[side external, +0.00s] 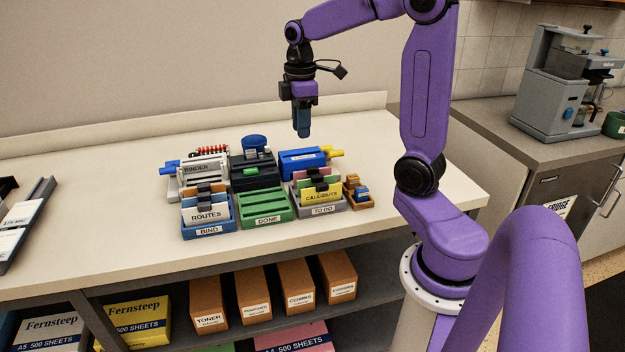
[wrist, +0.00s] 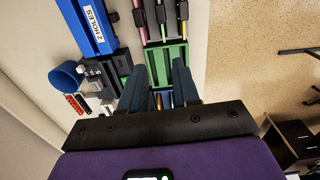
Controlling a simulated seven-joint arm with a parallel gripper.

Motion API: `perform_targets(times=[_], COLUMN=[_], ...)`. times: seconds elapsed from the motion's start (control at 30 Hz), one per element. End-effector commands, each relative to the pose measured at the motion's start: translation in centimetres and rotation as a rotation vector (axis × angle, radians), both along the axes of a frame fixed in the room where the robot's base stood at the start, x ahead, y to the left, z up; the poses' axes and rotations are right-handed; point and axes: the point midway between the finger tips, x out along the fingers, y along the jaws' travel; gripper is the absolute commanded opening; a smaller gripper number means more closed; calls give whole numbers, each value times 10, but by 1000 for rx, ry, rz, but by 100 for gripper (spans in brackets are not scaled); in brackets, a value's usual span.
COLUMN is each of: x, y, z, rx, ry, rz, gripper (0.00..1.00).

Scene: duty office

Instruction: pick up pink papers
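The pink papers (side external: 302,175) stand at the back of the grey TO DO tray (side external: 328,209), mostly hidden behind green papers and a yellow CALL-OUTS sheet (side external: 322,196) with black clips. In the wrist view a thin pink edge (wrist: 143,31) shows near the top, beyond the fingertips. My gripper (side external: 302,134) hangs pointing down above the table, behind and well above the trays. It also shows in the wrist view (wrist: 160,82), with its two dark fingers apart and nothing between them.
The green DONE tray (side external: 265,219) and blue BIND tray (side external: 209,230) stand left of the TO DO tray. A binder machine (side external: 205,170), blue hole punch (side external: 302,160) and small wooden organiser (side external: 357,192) crowd around. A pink paper pack (side external: 293,341) lies on the lower shelf.

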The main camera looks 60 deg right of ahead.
Motion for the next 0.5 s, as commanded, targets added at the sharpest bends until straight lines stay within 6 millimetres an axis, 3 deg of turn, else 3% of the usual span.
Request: perform_targets(times=[0.1, 0.2, 0.37, 0.5], x=[3, 3, 3, 1], y=[-29, -43, -50, -50], z=[4, 6, 0, -21], rx=[0, 0, 1, 2], ry=[1, 3, 6, 9], rz=[-25, -34, -37, -36], gripper=[31, 31, 31, 31])
